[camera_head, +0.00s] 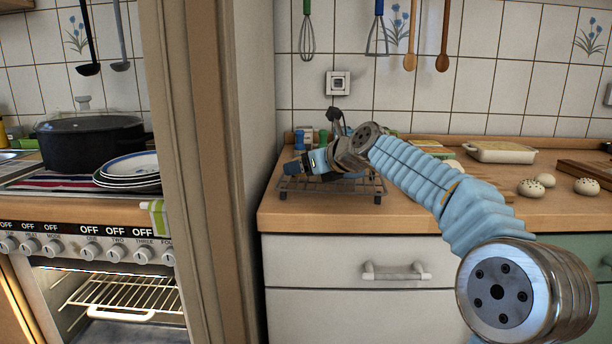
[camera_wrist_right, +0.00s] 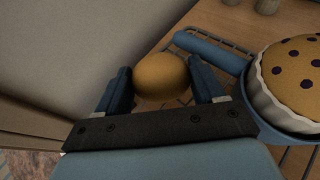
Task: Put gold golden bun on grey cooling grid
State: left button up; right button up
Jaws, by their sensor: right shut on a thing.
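The golden bun (camera_wrist_right: 160,76) is round and smooth and sits between the dark blue fingers of my right gripper (camera_wrist_right: 162,88) in the right wrist view. The gripper is shut on it. The grey cooling grid (camera_head: 378,186) is a wire rack on the wooden counter in the head view. My right gripper (camera_head: 297,167) is low over the grid's left part there, and the bun is hidden. Grid wires show around the bun in the wrist view; I cannot tell whether the bun touches them. My left gripper is not in view.
A dotted pie in a white fluted dish (camera_wrist_right: 268,100) is close right of the gripper, with a blue handle-like piece (camera_wrist_right: 212,50) behind. A wall (camera_head: 255,110) stands left of the grid. Pale buns (camera_head: 586,187) and a baking dish (camera_head: 500,153) are at right.

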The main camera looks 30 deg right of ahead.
jog(key=shift+f, duration=0.8)
jog(key=o, duration=1)
jog(key=shift+r, duration=0.1)
jog(key=v, duration=1.2)
